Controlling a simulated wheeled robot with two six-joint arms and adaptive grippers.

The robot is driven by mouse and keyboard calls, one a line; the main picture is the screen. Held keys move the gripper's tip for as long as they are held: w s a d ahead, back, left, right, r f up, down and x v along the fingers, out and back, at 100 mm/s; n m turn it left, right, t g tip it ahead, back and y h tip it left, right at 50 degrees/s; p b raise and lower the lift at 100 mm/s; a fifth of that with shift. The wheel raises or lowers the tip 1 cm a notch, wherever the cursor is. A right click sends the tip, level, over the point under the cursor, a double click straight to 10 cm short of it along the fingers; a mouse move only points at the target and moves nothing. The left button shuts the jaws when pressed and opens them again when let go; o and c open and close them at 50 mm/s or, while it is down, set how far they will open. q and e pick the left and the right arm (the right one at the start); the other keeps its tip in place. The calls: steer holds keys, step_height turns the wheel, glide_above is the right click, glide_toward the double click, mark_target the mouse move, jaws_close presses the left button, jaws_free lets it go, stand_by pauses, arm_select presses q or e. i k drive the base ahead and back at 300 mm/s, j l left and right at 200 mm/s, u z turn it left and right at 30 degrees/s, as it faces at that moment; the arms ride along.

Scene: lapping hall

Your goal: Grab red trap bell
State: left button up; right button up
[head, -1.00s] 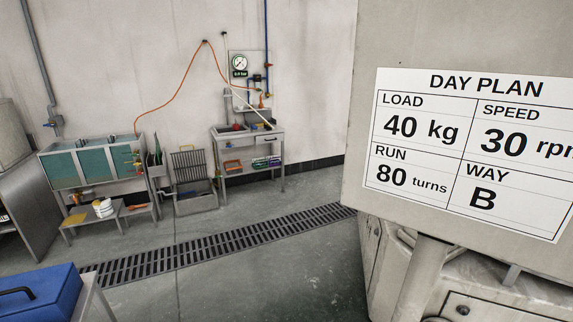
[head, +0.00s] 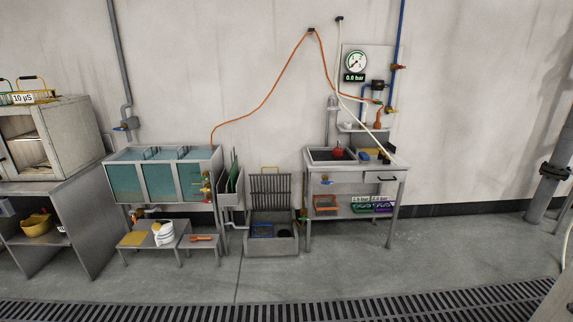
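A small rounded red object (head: 338,153), which looks like the red trap bell, sits in the dark basin (head: 322,158) of the metal bench (head: 355,171) against the back wall. It is small at this distance, so its exact shape is unclear. Neither of my grippers is in view, and nothing touches the red object that I can see.
A gauge (head: 355,62) reading 0.0 bar hangs above the bench. Left of it stand a slatted rack (head: 270,187), teal-fronted tanks (head: 128,184) and a low table (head: 137,240). A floor drain grate (head: 200,309) crosses in front. The floor before the bench is clear.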

mark_target(338, 152)
steer(key=i+z, duration=0.15)
steer(key=i, duration=0.4)
steer(key=i+z, duration=0.1)
steer(key=i, duration=0.4)
steer(key=i+z, duration=0.15)
steer(key=i, duration=0.4)
steer(key=i+j+z, duration=0.15)
steer(key=i, duration=0.35)
steer(key=i+j+z, duration=0.1)
steer(key=i, duration=0.45)
steer(key=j, duration=0.1)
